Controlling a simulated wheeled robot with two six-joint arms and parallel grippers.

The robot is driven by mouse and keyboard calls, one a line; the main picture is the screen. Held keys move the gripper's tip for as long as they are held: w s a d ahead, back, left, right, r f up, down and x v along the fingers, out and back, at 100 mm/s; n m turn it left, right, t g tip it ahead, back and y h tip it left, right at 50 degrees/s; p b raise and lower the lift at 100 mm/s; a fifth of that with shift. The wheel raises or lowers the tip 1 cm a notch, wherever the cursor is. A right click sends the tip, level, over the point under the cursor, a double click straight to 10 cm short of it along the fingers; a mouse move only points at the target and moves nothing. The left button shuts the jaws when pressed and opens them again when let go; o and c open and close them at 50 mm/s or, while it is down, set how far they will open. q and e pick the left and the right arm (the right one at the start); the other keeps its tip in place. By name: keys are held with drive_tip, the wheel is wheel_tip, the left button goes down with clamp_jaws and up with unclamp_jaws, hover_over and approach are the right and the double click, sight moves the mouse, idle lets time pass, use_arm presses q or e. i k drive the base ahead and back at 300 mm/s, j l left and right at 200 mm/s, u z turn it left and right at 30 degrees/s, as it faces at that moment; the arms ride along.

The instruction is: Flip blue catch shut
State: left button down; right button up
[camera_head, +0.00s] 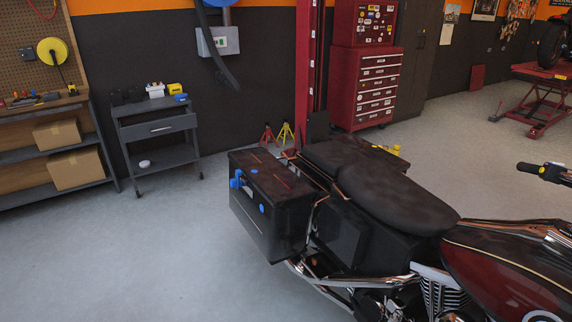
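A dark motorcycle (400,196) stands at the right and centre, with a black case (282,212) at its rear. The lid looks down on the case. Neither of my grippers is in view.
A grey cart (160,130) and a workbench (60,145) with boxes stand at the left. A red tool cabinet (367,85) and red post (308,60) stand behind the motorcycle. The floor (175,240) left of the case is clear.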

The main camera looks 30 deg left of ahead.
sight(234, 182)
drive_tip(key=u, duration=1.3)
drive_tip(key=i+j+z, duration=0.25)
drive_tip(key=i+j, duration=0.25)
drive_tip(key=i+j+z, duration=0.25)
drive_tip(key=i+j, duration=0.2)
drive_tip(key=j, duration=0.2)
drive_tip(key=i+j+z, duration=0.1)
drive_tip(key=i+j, duration=0.15)
drive_tip(key=j, duration=0.35)
drive_tip(key=i+j+z, duration=0.15)
drive_tip(key=j, duration=0.5)
drive_tip(key=i+j+z, duration=0.1)
drive_tip(key=i+j, duration=0.15)
drive_tip(key=j, duration=0.4)
drive_tip(key=i+j+z, duration=0.1)
drive_tip(key=j, duration=0.55)
drive_tip(key=i+j+z, duration=0.15)
drive_tip(key=j, duration=0.55)
drive_tip(key=i+j+z, duration=0.1)
drive_tip(key=j, duration=0.6)
drive_tip(key=i+j+z, duration=0.1)
drive_tip(key=j, duration=0.6)
